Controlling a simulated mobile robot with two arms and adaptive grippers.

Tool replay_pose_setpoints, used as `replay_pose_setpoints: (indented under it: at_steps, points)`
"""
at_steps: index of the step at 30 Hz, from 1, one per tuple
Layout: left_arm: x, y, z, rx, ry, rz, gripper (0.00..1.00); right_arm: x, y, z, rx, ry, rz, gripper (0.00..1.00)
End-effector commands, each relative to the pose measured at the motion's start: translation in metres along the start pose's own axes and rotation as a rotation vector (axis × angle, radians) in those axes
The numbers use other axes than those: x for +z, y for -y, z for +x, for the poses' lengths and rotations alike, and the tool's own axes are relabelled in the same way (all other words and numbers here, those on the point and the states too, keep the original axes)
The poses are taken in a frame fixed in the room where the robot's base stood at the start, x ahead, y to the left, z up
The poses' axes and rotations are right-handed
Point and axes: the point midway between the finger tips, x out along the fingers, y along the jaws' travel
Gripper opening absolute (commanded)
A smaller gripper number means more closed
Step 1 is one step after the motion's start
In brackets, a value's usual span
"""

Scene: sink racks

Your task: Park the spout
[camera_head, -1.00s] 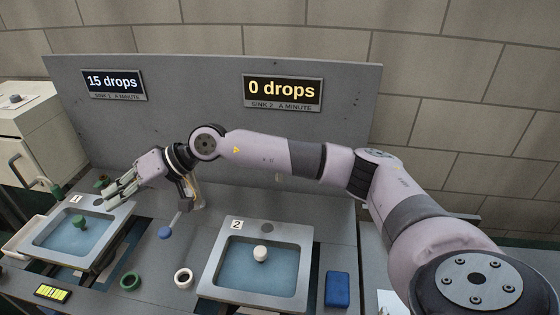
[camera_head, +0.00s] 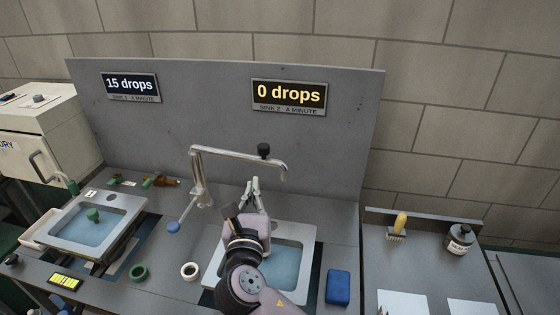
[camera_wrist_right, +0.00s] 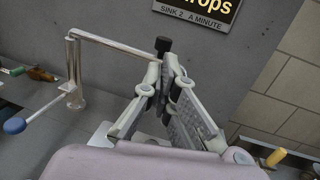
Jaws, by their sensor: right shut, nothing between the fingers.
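The metal swing spout (camera_head: 235,155) stands on a post behind and left of sink 2 (camera_head: 306,262). Its arm reaches right and its bent-down end hangs over the back part of sink 2. A black knob (camera_head: 264,150) sits on top of the spout, and a blue-tipped lever (camera_head: 174,227) sticks out low on its post. My right gripper (camera_head: 251,183) is shut and empty, below the spout arm. In the right wrist view its fingertips (camera_wrist_right: 167,62) overlap the spout's far part near the knob; I cannot tell whether they touch. My left gripper is not in view.
Sink 1 (camera_head: 130,202) with a green stopper is at left. The grey back panel reads 15 drops and 0 drops.

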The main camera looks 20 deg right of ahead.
Motion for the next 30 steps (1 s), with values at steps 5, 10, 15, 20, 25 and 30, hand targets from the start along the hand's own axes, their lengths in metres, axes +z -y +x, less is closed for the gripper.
replay_pose_setpoints:
  at_steps: [5, 10, 15, 20, 25, 30]
  points:
    - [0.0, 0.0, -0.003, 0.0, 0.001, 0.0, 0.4, -0.009, 0.009, 0.004, -0.038, -0.044, 0.025, 0.0]
    - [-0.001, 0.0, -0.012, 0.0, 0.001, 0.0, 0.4, -0.008, 0.01, 0.031, -0.038, -0.041, 0.02, 0.0]
    - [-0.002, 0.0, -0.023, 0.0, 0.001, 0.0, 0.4, -0.009, 0.011, 0.069, -0.038, -0.04, 0.018, 0.0]
    - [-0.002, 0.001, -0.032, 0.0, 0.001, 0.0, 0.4, -0.011, 0.012, 0.102, -0.037, -0.041, 0.02, 0.0]
    - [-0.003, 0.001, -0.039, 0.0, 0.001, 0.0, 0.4, -0.013, 0.012, 0.124, -0.035, -0.041, 0.02, 0.0]
    - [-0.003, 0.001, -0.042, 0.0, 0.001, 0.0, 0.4, -0.015, 0.013, 0.135, -0.035, -0.041, 0.021, 0.0]
